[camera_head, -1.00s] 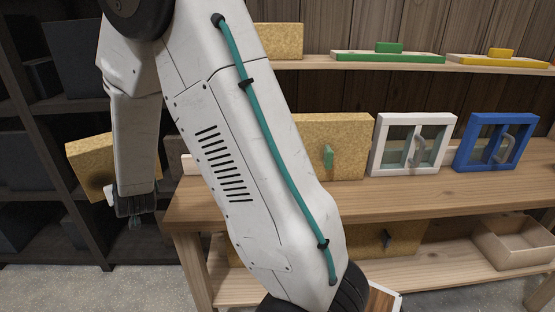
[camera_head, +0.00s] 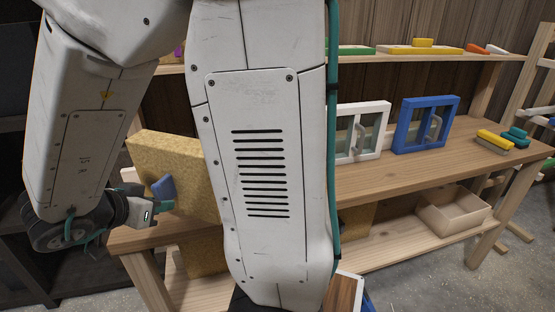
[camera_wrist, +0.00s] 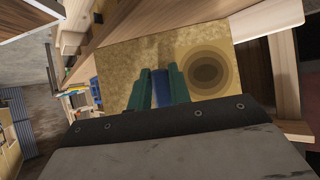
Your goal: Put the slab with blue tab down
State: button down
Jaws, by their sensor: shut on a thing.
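The slab (camera_head: 185,165) is a tan, cork-like board, upright and angled, at the left end of the wooden bench in the head view. My arm hides its right part. Its blue tab (camera_head: 163,187) sticks out toward my gripper (camera_head: 166,204). In the wrist view, the teal fingers of my gripper (camera_wrist: 160,88) are shut on the blue tab (camera_wrist: 161,92). The slab (camera_wrist: 125,60) fills the middle there, with dark rings on its right side. I cannot tell whether its lower edge touches the bench.
The bench (camera_head: 390,180) holds a white-framed window (camera_head: 362,130) and a blue-framed window (camera_head: 425,125). Yellow and teal blocks (camera_head: 500,140) lie at its right end. An open box (camera_head: 452,212) stands on the lower shelf. Bare bench top shows in front of the windows.

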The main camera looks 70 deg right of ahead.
jog(key=shift+m+g+y, duration=0.3)
jog(key=shift+m+g, duration=0.4)
jog(key=w+d+f, duration=0.1)
jog(key=w+f, duration=0.1)
jog(key=w, duration=0.2)
jog(key=w+d+f, duration=0.2)
jog(key=w, duration=0.1)
jog(key=w+d+f, duration=0.1)
jog(key=w, duration=0.3)
jog(key=shift+w+d+f, duration=0.2)
jog(key=shift+w+f, duration=0.15)
jog(key=shift+f, duration=0.05)
jog(key=c, duration=1.7)
grip_release()
jog(key=shift+f, duration=0.1)
jog(key=o, duration=0.4)
